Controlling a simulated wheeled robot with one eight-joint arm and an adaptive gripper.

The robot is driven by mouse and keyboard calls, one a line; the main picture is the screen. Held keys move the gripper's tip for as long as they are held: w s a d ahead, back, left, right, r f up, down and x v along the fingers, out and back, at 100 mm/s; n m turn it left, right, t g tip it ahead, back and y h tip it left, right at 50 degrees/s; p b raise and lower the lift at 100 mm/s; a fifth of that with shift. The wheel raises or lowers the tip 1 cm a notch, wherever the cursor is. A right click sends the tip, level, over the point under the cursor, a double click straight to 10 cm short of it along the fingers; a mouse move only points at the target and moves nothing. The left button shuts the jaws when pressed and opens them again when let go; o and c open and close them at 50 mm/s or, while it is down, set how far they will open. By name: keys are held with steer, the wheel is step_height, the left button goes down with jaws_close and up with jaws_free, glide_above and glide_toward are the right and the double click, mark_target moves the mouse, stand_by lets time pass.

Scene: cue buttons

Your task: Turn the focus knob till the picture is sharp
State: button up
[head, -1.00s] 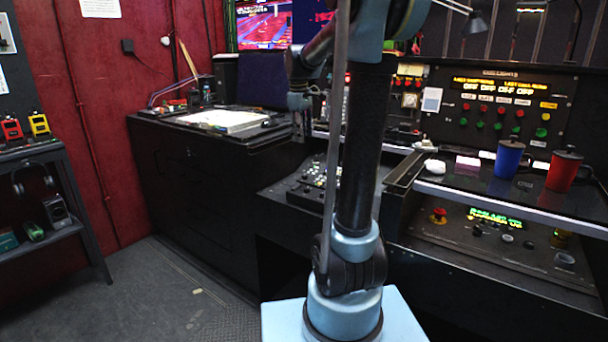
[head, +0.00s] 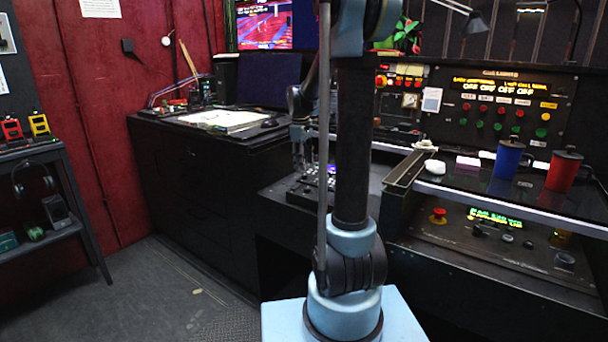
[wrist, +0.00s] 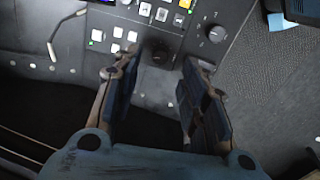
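In the wrist view, my gripper (wrist: 161,78) is open, its two dark fingers apart over a control panel (wrist: 125,75). A dark round knob (wrist: 160,53) is just beyond the fingertips, roughly between them; I cannot tell whether they touch it. A second knob (wrist: 217,34) with marks around it is to the right. I cannot read which is the focus knob. In the head view, my gripper (head: 300,150) is above the desk panel (head: 312,190), partly hidden by my arm. The wall screen (head: 265,24) shows a red and blue picture; its sharpness is hard to judge.
A thin bent metal stalk (wrist: 62,30) rises at the far left.

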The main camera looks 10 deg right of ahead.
mark_target(305, 175)
steer(key=shift+w+d+f, duration=0.15)
steer(key=shift+f, duration=1.25)
steer(key=shift+w+d+f, duration=0.1)
steer(key=shift+w+f, duration=0.05)
steer(key=shift+f, duration=1.2)
jaws_close()
